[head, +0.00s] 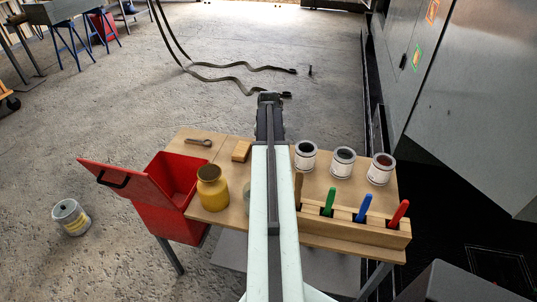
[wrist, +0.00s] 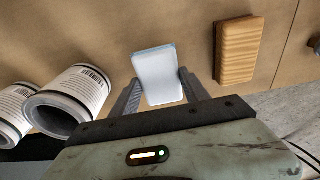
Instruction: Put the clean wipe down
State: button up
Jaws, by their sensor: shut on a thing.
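The clean wipe (wrist: 159,72), a white pad with a blue edge, is between the two fingers of my gripper (wrist: 158,80) in the wrist view. The fingers are shut on its sides. The wipe is over the wooden table top (wrist: 110,35); I cannot tell whether it touches the surface. In the head view my gripper (head: 269,118) is beyond the far edge of the picture of my arm, around the table's back edge, and the wipe is hidden there.
A wooden block (head: 241,152) lies left of my arm, with a small tool (head: 198,142) farther left. A yellow jar (head: 212,188) stands beside the open red bin (head: 158,215). Three cans (head: 343,162) and a rack (head: 350,224) with coloured handles stand on the right.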

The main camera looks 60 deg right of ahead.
notch_tip(320, 180, down, 3)
jog(key=shift+r+b, duration=0.2)
jog(key=shift+b, duration=0.55)
jog(key=shift+f, duration=0.3)
jog(key=shift+w+a+r, duration=0.1)
jog(key=shift+w+r, duration=0.05)
jog(key=shift+r, duration=0.1)
jog(key=shift+f, duration=0.25)
jog(key=o, duration=1.4)
jog(key=shift+r, duration=0.1)
jog(key=shift+o, duration=0.2)
notch_tip(320, 180, up, 12)
jog(key=a+p, duration=0.1)
jog(key=p, duration=1.1)
jog(key=shift+s+a+r, duration=0.15)
jog(key=shift+s, duration=0.15)
